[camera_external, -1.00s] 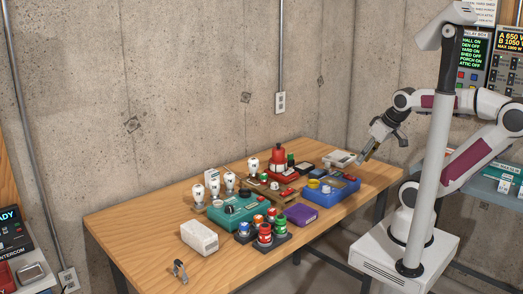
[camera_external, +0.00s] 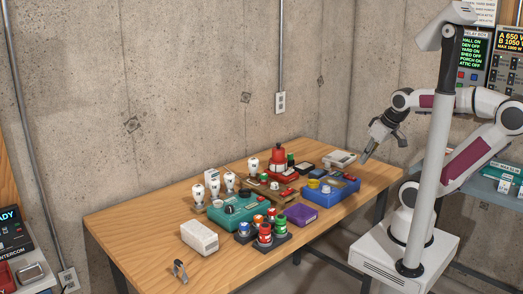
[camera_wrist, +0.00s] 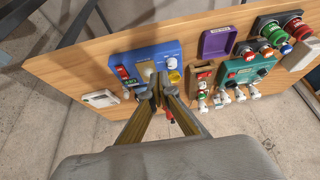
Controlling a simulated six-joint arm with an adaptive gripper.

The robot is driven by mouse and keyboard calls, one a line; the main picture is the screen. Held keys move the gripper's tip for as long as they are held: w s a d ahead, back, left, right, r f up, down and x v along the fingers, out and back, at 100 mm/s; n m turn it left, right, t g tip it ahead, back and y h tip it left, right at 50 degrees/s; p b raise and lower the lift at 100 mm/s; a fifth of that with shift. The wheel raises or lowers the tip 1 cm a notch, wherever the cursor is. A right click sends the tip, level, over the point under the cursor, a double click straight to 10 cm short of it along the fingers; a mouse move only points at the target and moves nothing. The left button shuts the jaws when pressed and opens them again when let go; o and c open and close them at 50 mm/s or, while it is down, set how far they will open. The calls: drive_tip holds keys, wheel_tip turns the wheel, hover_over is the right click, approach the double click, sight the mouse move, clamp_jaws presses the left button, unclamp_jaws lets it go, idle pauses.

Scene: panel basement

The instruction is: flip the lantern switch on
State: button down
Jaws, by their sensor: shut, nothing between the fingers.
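A red lantern-like object (camera_external: 280,168) with a rounded top stands toward the back of the wooden table in the external view. I cannot make out its switch. In the wrist view only a small red part (camera_wrist: 169,115) shows behind my fingers, and the rest is hidden. My gripper (camera_external: 364,158) is shut and empty, above the table's right end, to the right of the red object and apart from it. Its fingertips also show in the wrist view (camera_wrist: 158,88), in front of the blue box's edge.
A blue box (camera_external: 347,191) with knobs is nearest below my gripper. A light grey device (camera_external: 339,158) lies behind it. A teal box (camera_external: 233,212), white-topped levers, a purple tray (camera_external: 301,214) and several coloured buttons crowd the table (camera_external: 150,229).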

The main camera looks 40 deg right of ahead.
drive_tip(key=w+d+f+g, duration=0.1)
drive_tip(key=w+g, duration=0.1)
drive_tip(key=w, duration=3.1)
drive_tip(key=shift+w+d+h, duration=0.15)
drive_tip(key=shift+d+h, duration=0.15)
drive_tip(key=shift+d, duration=0.05)
drive_tip(key=shift+f, duration=0.1)
hover_over(291, 169)
drive_tip(key=s, duration=0.1)
drive_tip(key=f, duration=1.1)
drive_tip(key=shift+s+a+f, duration=0.15)
drive_tip(key=shift+a+f, duration=0.1)
drive_tip(key=shift+f, duration=0.05)
drive_tip(key=shift+d+f, duration=0.15)
drive_tip(key=shift+f, duration=0.75)
